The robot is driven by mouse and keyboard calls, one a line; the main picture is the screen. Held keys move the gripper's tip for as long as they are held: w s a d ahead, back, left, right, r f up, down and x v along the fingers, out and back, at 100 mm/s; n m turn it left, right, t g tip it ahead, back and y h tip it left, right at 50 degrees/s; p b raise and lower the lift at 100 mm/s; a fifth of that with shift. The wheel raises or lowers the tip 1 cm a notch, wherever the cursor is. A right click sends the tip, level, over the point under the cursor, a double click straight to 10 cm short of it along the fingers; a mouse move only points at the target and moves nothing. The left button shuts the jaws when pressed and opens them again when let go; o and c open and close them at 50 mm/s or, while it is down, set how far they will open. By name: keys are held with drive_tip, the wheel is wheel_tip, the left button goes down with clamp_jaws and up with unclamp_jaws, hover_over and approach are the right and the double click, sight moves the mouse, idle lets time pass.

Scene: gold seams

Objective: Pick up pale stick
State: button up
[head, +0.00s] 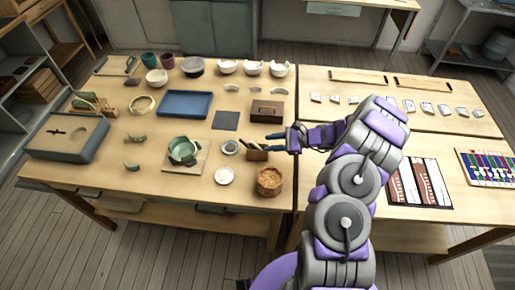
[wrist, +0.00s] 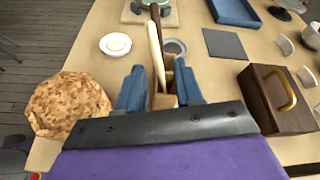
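The pale stick (wrist: 155,52) leans out of a small wooden holder (wrist: 163,101) in the wrist view, with its upper end pointing away from me. A dark brown stick (wrist: 157,18) stands close beside it. In the head view the holder (head: 257,155) is near the front right of the left table, with thin sticks leaning out to the left. My gripper (wrist: 159,67) is open, with one blue finger on each side of the pale stick and a visible gap at both sides. It also shows in the head view (head: 275,142), just above the holder. The stick's lower end is hidden in the holder.
A cork-like round pot (wrist: 68,104) stands left of my gripper, and a dark wooden box with a brass handle (wrist: 275,100) stands right. A white round dish (wrist: 115,44), a grey ring-shaped dish (wrist: 174,47) and a green pot (head: 184,152) are nearby. A grey mat (wrist: 224,44) lies flat.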

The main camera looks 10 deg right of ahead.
sight(257, 146)
drive_tip(key=x, duration=0.3)
drive_tip(key=b+x, duration=0.1)
drive_tip(key=x, duration=0.2)
drive_tip(key=shift+s+f, duration=0.15)
drive_tip(key=shift+f, duration=0.2)
drive_tip(key=shift+a+b, duration=0.3)
clamp_jaws()
